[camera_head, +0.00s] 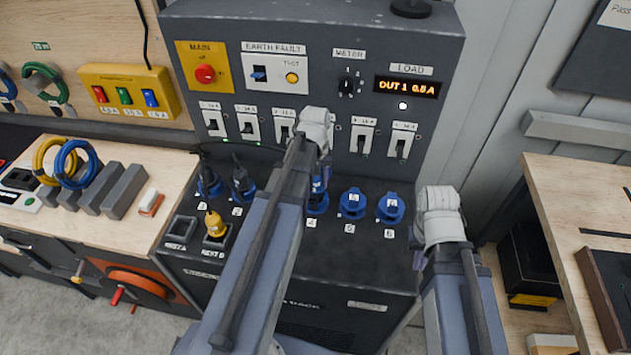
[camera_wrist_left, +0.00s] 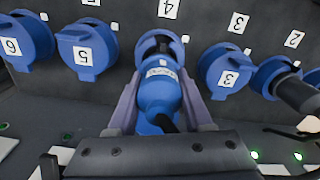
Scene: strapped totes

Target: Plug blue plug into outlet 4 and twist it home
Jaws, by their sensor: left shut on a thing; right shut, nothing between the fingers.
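In the left wrist view, my left gripper (camera_wrist_left: 160,112) is shut on the blue plug (camera_wrist_left: 158,95), with one finger on each side of its body. The plug points at outlet 4 (camera_wrist_left: 157,42), and its front end overlaps the outlet's blue ring. I cannot tell how deep it sits or how it is turned. A dark cable leaves its near end. In the head view, my left arm crosses the panel and hides most of the plug; outlet 4 (camera_head: 318,200) shows partly beside it. My right arm stands at the right; its fingers are hidden.
Outlet 5 (camera_head: 353,203) and outlet 6 (camera_head: 391,207) are capped; outlet 3 (camera_wrist_left: 226,70) is capped too. Dark plugs (camera_head: 243,188) fill the outlets further left. A yellow plug (camera_head: 214,224) stands in a rest. Breaker switches (camera_head: 362,137) line the panel above.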

